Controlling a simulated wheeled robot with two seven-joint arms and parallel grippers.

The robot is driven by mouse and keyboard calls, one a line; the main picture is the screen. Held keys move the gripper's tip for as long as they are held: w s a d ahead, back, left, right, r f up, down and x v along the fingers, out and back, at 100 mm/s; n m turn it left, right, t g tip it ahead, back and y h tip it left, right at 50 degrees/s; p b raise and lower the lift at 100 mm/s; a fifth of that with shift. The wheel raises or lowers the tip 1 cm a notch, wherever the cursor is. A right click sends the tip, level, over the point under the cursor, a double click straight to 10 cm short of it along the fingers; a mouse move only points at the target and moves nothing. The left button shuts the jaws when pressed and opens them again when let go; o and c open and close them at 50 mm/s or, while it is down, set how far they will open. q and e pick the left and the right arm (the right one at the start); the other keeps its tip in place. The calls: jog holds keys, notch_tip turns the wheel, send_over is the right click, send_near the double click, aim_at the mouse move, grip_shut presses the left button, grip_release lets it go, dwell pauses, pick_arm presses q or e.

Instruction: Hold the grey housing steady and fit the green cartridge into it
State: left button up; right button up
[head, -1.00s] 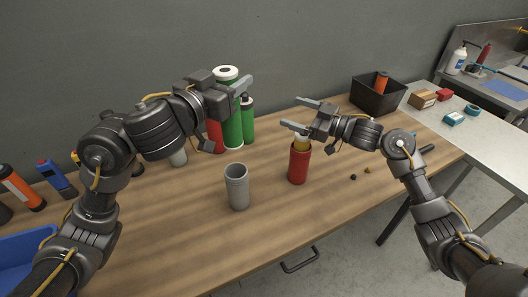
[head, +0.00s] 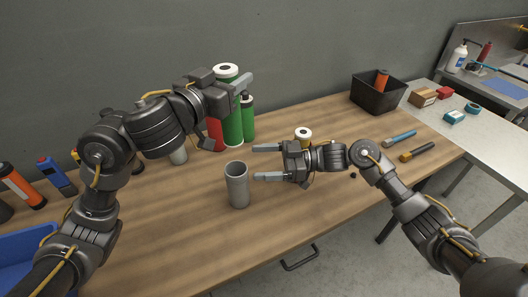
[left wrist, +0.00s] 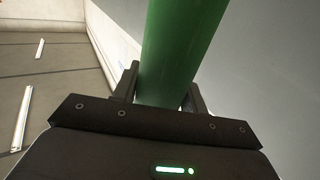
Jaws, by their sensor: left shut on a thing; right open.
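The grey housing (head: 237,188) is an open-topped ribbed cup standing upright on the wooden table. My left gripper (head: 240,87) is shut on the green cartridge (head: 232,125), which is upright with a white top. The cartridge appears above and beyond the housing in the head view, apart from it. The left wrist view shows the green cartridge (left wrist: 177,50) between the two fingers. My right gripper (head: 262,163) is open, its fingers pointing left at the housing's right side. The housing is not clearly between them.
A second green cylinder (head: 249,120) and a red one (head: 214,133) stand at the back. A red cylinder with a pale top (head: 303,134) is mostly hidden behind my right gripper. A black bin (head: 378,96) and two tools (head: 400,138) are at the right. The front table is clear.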

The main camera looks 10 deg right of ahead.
aim_at(236, 173)
jog(key=a+f, duration=0.1)
jog(key=a, duration=0.1)
jog(key=a+f, duration=0.1)
jog(key=a, duration=0.2)
jog(key=a+f, duration=0.2)
jog(key=shift+w+a, duration=0.2)
jog(key=shift+w, duration=0.15)
jog(key=c, duration=1.2)
pick_arm(q)
notch_tip(236, 173, down, 20)
jog(key=m+g+h, duration=0.6)
jog(key=m+g, duration=0.1)
jog(key=g, duration=0.2)
jog(key=shift+s+d+r, duration=0.15)
jog(key=shift+s+r, duration=0.1)
jog(key=shift+s, duration=0.2)
